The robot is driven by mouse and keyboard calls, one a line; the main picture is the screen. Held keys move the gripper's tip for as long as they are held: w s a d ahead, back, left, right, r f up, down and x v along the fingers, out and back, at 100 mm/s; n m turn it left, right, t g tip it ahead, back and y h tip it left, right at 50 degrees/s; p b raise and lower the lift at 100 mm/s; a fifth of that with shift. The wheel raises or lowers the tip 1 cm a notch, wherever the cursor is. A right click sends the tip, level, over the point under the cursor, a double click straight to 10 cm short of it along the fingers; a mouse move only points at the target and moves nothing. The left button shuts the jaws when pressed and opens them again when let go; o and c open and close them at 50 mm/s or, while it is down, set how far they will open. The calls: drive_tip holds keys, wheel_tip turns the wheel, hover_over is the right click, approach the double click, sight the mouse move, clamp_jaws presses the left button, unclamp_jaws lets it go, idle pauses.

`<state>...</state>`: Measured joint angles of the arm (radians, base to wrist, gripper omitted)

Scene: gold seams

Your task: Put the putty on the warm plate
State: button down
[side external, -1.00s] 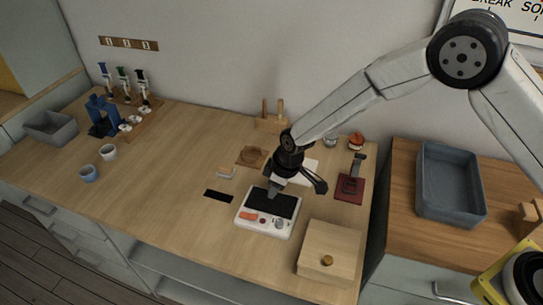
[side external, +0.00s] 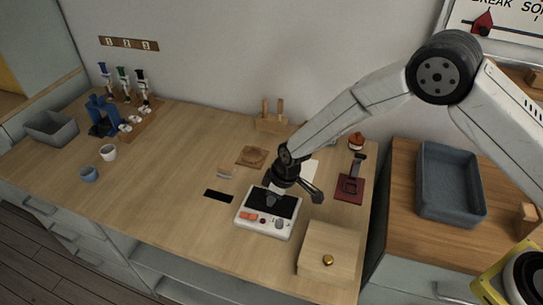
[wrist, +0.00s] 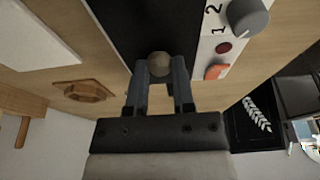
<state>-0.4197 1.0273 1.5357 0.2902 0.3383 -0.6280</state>
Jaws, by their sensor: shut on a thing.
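The warm plate (side external: 252,219) is a white unit with a black top, a knob and orange and red buttons on its front. It also shows in the wrist view (wrist: 205,50). My gripper (side external: 271,201) points down over the black top. In the wrist view my gripper (wrist: 163,75) is shut on the putty (wrist: 160,63), a small round grey-brown lump between the fingertips. The putty is over the black surface; whether it touches it I cannot tell. In the side view the putty is too small and dark to make out clearly.
A wooden box (side external: 328,250) with a round knob stands right of the plate. A wooden octagonal piece (side external: 252,156) and a red stand (side external: 350,187) are behind. The table's left middle is clear.

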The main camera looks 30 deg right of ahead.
sight(285, 206)
drive_tip(key=shift+c, duration=2.3)
unclamp_jaws()
drive_tip(key=shift+r, duration=0.15)
drive_tip(key=v, duration=1.2)
drive_tip(key=s+d+r+m+h, duration=0.1)
drive_tip(key=s+d+r+m, duration=0.2)
drive_tip(key=s+d, duration=0.6)
drive_tip(key=s+d+r+m+h, duration=0.1)
drive_tip(key=s+d+r+m, duration=0.1)
drive_tip(key=s+d+m, duration=0.4)
drive_tip(key=s+d, duration=0.3)
drive_tip(key=d, duration=0.3)
drive_tip(key=shift+s+d+r, duration=0.15)
drive_tip(key=shift+s+r, duration=0.05)
drive_tip(key=shift+r, duration=0.15)
